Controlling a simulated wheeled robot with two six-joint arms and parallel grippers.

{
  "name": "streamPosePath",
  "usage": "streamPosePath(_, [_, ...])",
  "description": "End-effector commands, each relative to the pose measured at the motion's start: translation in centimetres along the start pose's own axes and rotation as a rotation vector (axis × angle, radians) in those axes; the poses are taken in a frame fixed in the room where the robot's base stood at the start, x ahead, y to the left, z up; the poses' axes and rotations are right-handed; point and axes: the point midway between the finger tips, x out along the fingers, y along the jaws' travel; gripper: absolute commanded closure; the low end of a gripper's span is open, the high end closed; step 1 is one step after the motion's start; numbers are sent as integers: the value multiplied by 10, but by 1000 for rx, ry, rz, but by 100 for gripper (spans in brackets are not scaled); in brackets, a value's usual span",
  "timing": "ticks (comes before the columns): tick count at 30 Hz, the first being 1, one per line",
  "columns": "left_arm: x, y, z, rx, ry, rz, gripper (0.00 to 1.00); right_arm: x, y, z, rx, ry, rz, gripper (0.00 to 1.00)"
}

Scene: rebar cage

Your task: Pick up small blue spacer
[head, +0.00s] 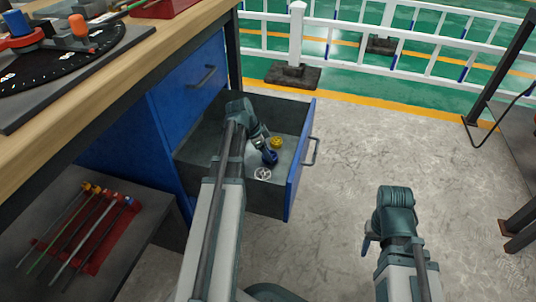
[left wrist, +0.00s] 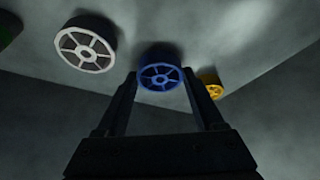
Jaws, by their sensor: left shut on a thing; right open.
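The small blue spacer (head: 270,157) is a spoked ring in the open drawer. In the left wrist view the blue spacer (left wrist: 160,76) sits between the tips of my left gripper (left wrist: 159,80). My left gripper (head: 268,153) reaches down into the drawer and is shut on the blue spacer; I cannot tell whether the spacer still touches the drawer floor. My right gripper (head: 369,241) is open and empty, over the floor at the right, away from the drawer.
In the drawer, a white spacer (head: 262,174) and a yellow spacer (head: 277,142) lie close on either side. The blue drawer front (head: 300,160) and the drawer walls enclose the left gripper. The wooden bench (head: 120,70) stands at left; a shelf below holds several rods (head: 85,230).

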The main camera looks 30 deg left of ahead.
Motion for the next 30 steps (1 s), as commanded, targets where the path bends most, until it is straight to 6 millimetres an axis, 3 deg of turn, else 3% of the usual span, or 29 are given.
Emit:
streamPosePath(18, [-78, 0, -32, 0, 0, 0, 83, -84, 8, 5, -11, -2, 0, 50])
streamPosePath(30, [-98, 0, -40, 0, 0, 0, 83, -105, 11, 6, -16, -3, 0, 50])
